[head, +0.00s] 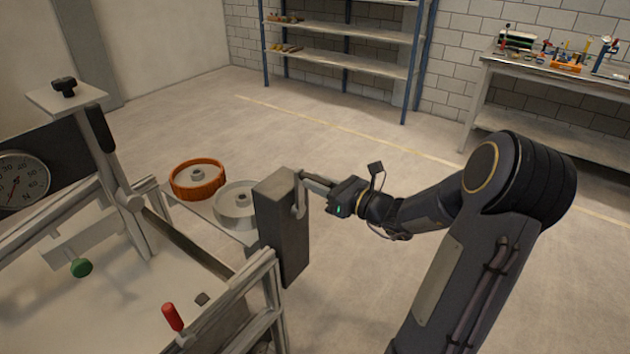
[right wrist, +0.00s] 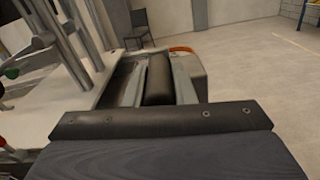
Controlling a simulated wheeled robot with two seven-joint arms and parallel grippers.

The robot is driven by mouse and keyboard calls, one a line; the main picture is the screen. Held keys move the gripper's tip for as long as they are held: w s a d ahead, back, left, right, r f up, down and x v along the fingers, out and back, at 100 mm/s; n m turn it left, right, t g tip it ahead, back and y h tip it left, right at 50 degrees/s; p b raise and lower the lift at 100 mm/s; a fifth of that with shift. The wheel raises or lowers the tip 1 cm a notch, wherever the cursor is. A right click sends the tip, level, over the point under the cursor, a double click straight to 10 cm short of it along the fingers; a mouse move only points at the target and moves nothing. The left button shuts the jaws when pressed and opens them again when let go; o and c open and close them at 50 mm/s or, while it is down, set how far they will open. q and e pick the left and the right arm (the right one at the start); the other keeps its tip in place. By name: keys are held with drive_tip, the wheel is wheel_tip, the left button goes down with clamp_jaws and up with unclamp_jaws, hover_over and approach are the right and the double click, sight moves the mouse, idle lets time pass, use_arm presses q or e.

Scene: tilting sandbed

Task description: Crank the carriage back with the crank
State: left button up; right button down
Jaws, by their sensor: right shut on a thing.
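The crank's light arm (head: 299,198) shows on the outer face of a dark grey upright housing (head: 280,228) at the right end of the sandbed frame. My right gripper (head: 311,181) reaches it from the right in the head view. In the right wrist view its two fingers close from both sides on the crank's dark round handle (right wrist: 158,80). The carriage appears to be the upright post (head: 122,190) with a flat top plate and black knob, standing over the pale bed on the left. My left gripper is not in view.
A red-handled lever (head: 172,317) and a green knob (head: 81,267) are on the bed side. A round dial (head: 18,182) is at far left. A workbench (head: 560,78) and shelves (head: 340,60) stand far back; the floor between is clear.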

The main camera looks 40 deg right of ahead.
drive_tip(key=c, duration=1.2)
unclamp_jaws()
drive_tip(key=shift+d, duration=0.1)
drive_tip(key=b+v, duration=0.1)
drive_tip(key=v, duration=0.6)
drive_tip(key=shift+s, duration=0.4)
drive_tip(key=shift+s+d, duration=0.1)
drive_tip(key=shift+d, duration=0.1)
